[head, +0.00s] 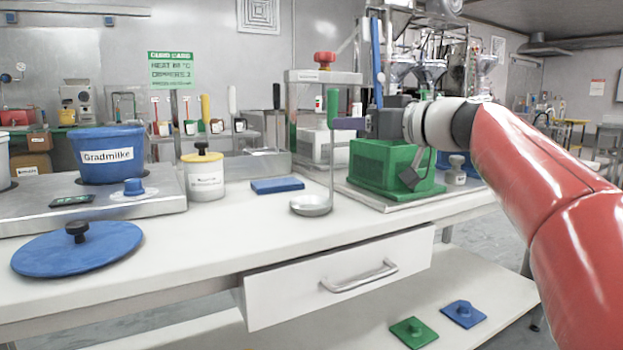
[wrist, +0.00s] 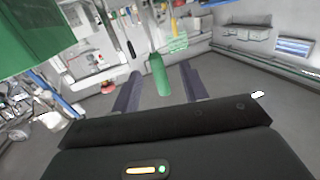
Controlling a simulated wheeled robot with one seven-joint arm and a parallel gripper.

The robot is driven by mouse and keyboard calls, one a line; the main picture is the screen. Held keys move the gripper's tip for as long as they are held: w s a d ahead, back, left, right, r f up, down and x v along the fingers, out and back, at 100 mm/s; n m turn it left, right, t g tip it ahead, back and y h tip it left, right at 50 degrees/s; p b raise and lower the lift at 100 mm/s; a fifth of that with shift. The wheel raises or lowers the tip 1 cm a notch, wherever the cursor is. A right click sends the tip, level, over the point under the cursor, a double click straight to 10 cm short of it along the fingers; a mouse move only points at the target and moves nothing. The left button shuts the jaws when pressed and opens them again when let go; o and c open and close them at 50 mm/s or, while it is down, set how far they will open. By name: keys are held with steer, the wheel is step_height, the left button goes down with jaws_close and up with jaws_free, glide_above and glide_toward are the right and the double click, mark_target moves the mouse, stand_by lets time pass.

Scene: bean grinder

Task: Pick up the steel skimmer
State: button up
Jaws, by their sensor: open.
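The steel skimmer has a long thin shaft, a round shallow steel bowl (head: 311,206) at the bottom and a green handle (head: 332,107) at the top. It is upright near the counter's right part. My gripper (head: 345,123) is level with the lower part of the handle, at its right side. In the wrist view the green handle (wrist: 158,75) shows between the two dark fingers of my gripper (wrist: 160,82), with a gap on both sides. The jaws are open and hold nothing. I cannot tell whether the bowl touches the counter.
A green box-shaped machine part (head: 385,168) stands just below my gripper. A blue flat block (head: 277,185) and a white canister (head: 204,178) with a yellow lid lie to the left. Other handled tools hang behind. A drawer (head: 340,280) sits partly open in front.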

mark_target(328, 111)
steer(key=shift+y, duration=0.3)
steer(key=w+a, duration=0.1)
steer(key=a, duration=0.1)
steer(key=w+a+r+p, duration=0.1)
steer(key=w, duration=0.1)
steer(key=w+a+r+p, duration=0.1)
steer(key=w+a, duration=0.1)
steer(key=shift+w+a, duration=0.15)
steer(key=shift+a, duration=0.2)
steer(key=shift+w+a+f, duration=0.1)
steer(key=shift+w+a, duration=0.15)
steer(key=shift+c, duration=0.3)
jaws_close()
